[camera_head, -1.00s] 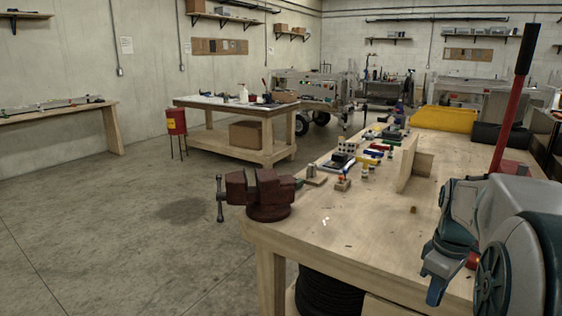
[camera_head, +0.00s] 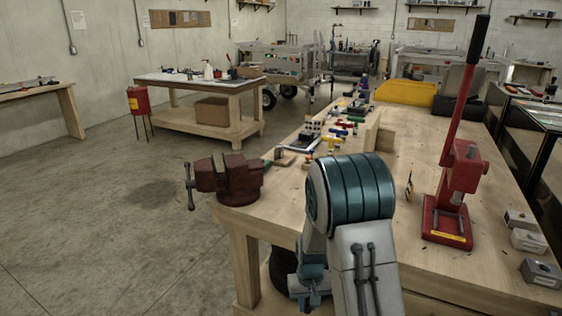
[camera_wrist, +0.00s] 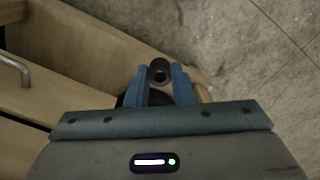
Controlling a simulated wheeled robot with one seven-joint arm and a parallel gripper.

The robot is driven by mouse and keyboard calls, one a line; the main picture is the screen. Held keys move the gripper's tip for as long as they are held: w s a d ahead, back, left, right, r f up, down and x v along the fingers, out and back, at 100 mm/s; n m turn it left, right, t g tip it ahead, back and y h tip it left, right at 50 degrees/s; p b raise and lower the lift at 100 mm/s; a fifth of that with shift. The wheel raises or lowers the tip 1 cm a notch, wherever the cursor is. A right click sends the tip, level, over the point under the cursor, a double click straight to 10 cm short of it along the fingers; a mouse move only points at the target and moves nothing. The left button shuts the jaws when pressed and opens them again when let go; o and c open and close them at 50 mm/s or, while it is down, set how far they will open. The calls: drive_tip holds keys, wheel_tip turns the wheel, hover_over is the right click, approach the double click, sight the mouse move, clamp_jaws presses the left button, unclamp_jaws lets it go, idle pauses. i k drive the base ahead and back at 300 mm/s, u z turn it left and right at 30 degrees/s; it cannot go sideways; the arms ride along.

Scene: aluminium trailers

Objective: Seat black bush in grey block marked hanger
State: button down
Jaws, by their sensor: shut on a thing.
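In the wrist view my gripper (camera_wrist: 160,82) is shut on the black bush (camera_wrist: 159,70), a short dark round piece with a hole, held between the blue fingertips. In the head view my arm stands in front of the bench's near edge, and the bush cannot be made out there. Several small grey blocks stand at the bench's right edge: a far one (camera_head: 520,219), a middle one (camera_head: 529,241) and a near one (camera_head: 541,271). Their markings are too small to read, so I cannot tell which is the hanger. My gripper is well left of them.
A red arbor press (camera_head: 460,185) with a raised lever stands on the bench (camera_head: 410,250), left of the blocks. A dark red vise (camera_head: 228,178) sits at the left corner. A wooden upright (camera_head: 372,132) and small coloured parts lie farther back. Concrete floor is open at left.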

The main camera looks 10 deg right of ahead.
sight(532, 272)
drive_tip(key=z, duration=0.05)
drive_tip(key=k, duration=0.5)
drive_tip(key=u, duration=0.9)
drive_tip(key=i, duration=0.95)
drive_tip(key=z, duration=2.65)
